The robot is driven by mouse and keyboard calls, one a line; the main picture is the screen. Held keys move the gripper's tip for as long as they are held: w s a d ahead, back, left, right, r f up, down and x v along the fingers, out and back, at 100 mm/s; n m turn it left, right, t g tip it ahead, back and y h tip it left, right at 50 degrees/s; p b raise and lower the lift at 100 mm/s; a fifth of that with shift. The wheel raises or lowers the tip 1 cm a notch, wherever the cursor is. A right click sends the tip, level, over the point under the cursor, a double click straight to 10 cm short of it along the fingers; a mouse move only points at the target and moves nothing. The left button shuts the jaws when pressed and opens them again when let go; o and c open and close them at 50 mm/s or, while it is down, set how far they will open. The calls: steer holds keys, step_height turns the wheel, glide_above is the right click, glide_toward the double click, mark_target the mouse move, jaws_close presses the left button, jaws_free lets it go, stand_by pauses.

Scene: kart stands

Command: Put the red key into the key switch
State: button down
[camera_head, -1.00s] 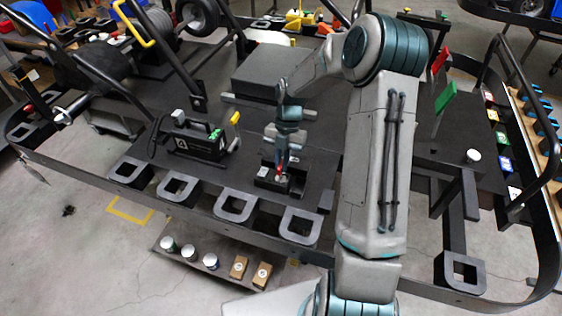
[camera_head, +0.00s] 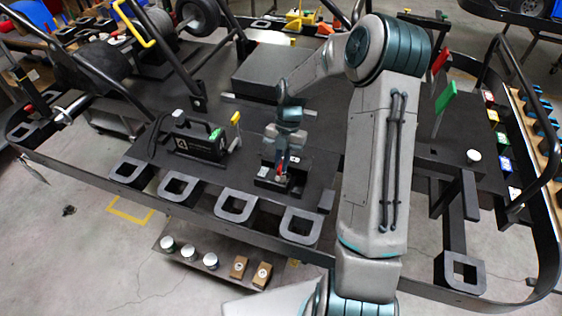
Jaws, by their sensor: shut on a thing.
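My gripper (camera_head: 281,168) points down over a small black box (camera_head: 266,184) on the kart's dark floor, near its front edge. A small red thing, seemingly the red key (camera_head: 280,175), shows between the fingertips, so the gripper is shut on it. The key is at or just above the top of the box. I cannot tell whether it touches the box or sits in a slot. The key switch is not clearly made out; the box under the gripper may be it, and the gripper hides part of it.
A black case (camera_head: 195,143) with a green part and a yellow-topped lever (camera_head: 236,120) stands left of the gripper. A raised dark block (camera_head: 268,72) lies behind. Square black loops (camera_head: 300,226) line the front rail. A green flag-like piece (camera_head: 446,97) stands at right.

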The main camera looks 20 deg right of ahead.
steer(key=shift+f+b, duration=0.9)
steer(key=shift+f, duration=0.6)
steer(key=c, duration=1.4)
jaws_free()
steer(key=shift+c, duration=0.2)
steer(key=shift+r, duration=0.15)
steer(key=b+v, duration=0.2)
steer(key=v, duration=1.1)
steer(key=shift+w+r, duration=0.15)
steer(key=shift+r, duration=0.15)
